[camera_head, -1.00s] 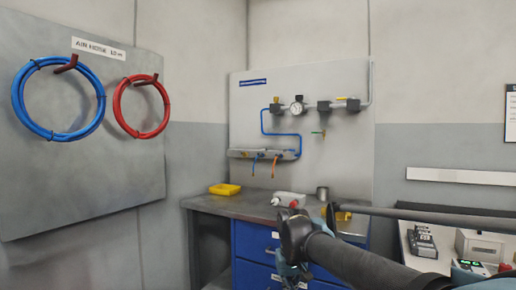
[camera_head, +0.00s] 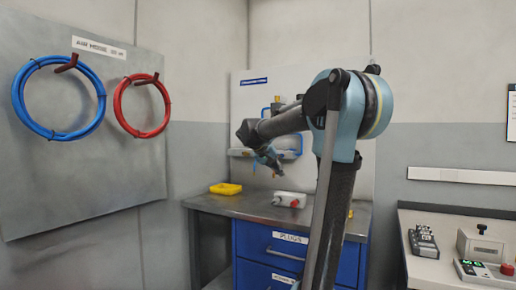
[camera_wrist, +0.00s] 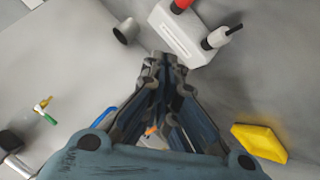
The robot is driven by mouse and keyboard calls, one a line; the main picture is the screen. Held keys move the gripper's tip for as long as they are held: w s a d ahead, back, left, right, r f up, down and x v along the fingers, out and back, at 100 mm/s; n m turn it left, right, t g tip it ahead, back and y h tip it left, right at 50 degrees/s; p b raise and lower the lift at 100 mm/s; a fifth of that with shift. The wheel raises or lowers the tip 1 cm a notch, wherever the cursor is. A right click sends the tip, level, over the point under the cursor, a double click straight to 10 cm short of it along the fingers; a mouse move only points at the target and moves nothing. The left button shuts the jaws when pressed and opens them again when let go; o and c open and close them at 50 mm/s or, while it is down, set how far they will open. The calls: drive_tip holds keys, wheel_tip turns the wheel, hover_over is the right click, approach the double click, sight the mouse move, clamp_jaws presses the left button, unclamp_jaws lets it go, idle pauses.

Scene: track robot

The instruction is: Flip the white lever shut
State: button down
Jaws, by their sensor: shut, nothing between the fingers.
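I cannot make out a white lever for certain. A white box (camera_head: 288,200) with a red knob lies on the grey bench. In the wrist view the white box (camera_wrist: 178,36) also bears a white round piece with a dark stalk (camera_wrist: 217,37). My gripper (camera_wrist: 168,60) is shut and empty, its fingertips overlapping the near edge of the box in that view; I cannot tell whether they touch it. In the head view my gripper (camera_head: 277,170) hangs in front of the wall panel, and my arm covers most of the panel's fittings.
A yellow tray (camera_head: 225,189) stands on the bench (camera_head: 228,206) above blue drawers. A grey cup (camera_wrist: 126,32) and a green-handled valve (camera_wrist: 46,116) show in the wrist view. Blue hose (camera_head: 29,97) and red hose (camera_head: 119,108) hang left. Control boxes (camera_head: 481,246) stand right.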

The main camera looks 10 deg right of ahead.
drive_tip(key=w+a+r+t+h, duration=0.1)
drive_tip(key=w+a+r, duration=0.3)
drive_tip(key=w, duration=0.5)
drive_tip(key=w+a+r+t+h, duration=0.1)
drive_tip(key=w+a+r, duration=0.3)
drive_tip(key=w, duration=0.5)
drive_tip(key=w+a+r+t+h, duration=0.1)
drive_tip(key=w+a+r+t, duration=0.2)
drive_tip(key=w+a+r, duration=0.2)
drive_tip(key=w+r, duration=0.2)
drive_tip(key=w, duration=0.2)
drive_tip(key=w+d+f, duration=0.5)
drive_tip(key=d, duration=0.3)
drive_tip(key=shift+w+d+f, duration=0.25)
drive_tip(key=shift+w, duration=0.15)
drive_tip(key=shift+s+a, duration=0.1)
drive_tip(key=shift+a, duration=0.15)
drive_tip(key=shift+d+t, duration=0.1)
drive_tip(key=shift+t, duration=0.2)
